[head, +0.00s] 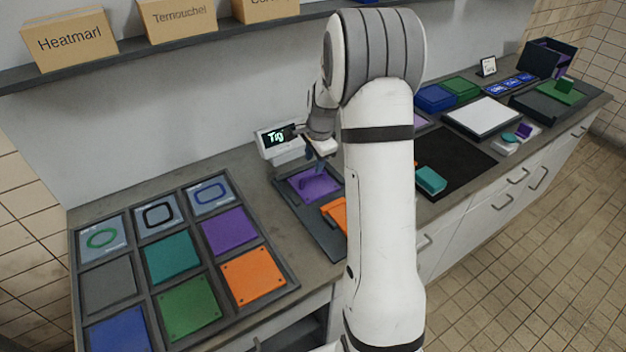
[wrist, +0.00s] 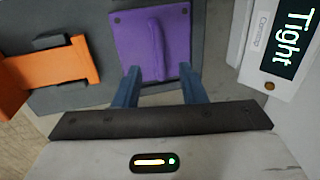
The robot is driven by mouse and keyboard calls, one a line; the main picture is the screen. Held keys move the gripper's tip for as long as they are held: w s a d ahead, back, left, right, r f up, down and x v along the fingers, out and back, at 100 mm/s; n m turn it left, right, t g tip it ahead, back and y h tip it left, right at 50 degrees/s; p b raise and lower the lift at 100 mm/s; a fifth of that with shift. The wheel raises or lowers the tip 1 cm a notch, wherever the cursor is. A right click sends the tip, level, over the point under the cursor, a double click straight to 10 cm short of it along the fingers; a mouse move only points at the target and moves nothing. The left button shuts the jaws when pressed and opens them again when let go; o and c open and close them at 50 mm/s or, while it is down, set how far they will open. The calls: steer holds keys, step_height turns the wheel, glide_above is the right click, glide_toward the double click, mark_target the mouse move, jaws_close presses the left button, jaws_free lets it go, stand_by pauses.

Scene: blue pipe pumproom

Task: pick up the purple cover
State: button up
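The purple cover (head: 313,184) is a flat plate with a raised handle, lying on a dark tray (head: 299,213) on the counter. In the wrist view the purple cover (wrist: 135,35) shows screw dots at its corners and its handle running up the middle. My gripper (wrist: 158,72) is open, with its two blue fingers apart. In that view the handle's near end lies between the fingertips, with gaps on both sides. In the head view my gripper (head: 319,168) is over the cover and partly hides it. I cannot tell its exact height.
An orange part (wrist: 45,65) lies beside the cover on the same tray. A small display reading "Tight" (wrist: 292,40) stands close on the other side. A rack at left holds coloured squares, including another purple one (head: 229,231). A shelf with boxes (head: 70,40) hangs above.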

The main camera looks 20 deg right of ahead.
mark_target(315, 174)
steer(key=f, duration=0.1)
steer(key=f+p, duration=0.1)
steer(key=f, duration=0.1)
steer(key=w+f, duration=0.1)
steer(key=f, duration=0.1)
steer(key=shift+w+d+p, duration=0.1)
steer(key=shift+d+p, duration=0.2)
steer(key=shift+d, duration=0.05)
steer(key=shift+w+f, duration=0.1)
steer(key=shift+f, duration=0.4)
steer(key=shift+c, duration=0.6)
jaws_close()
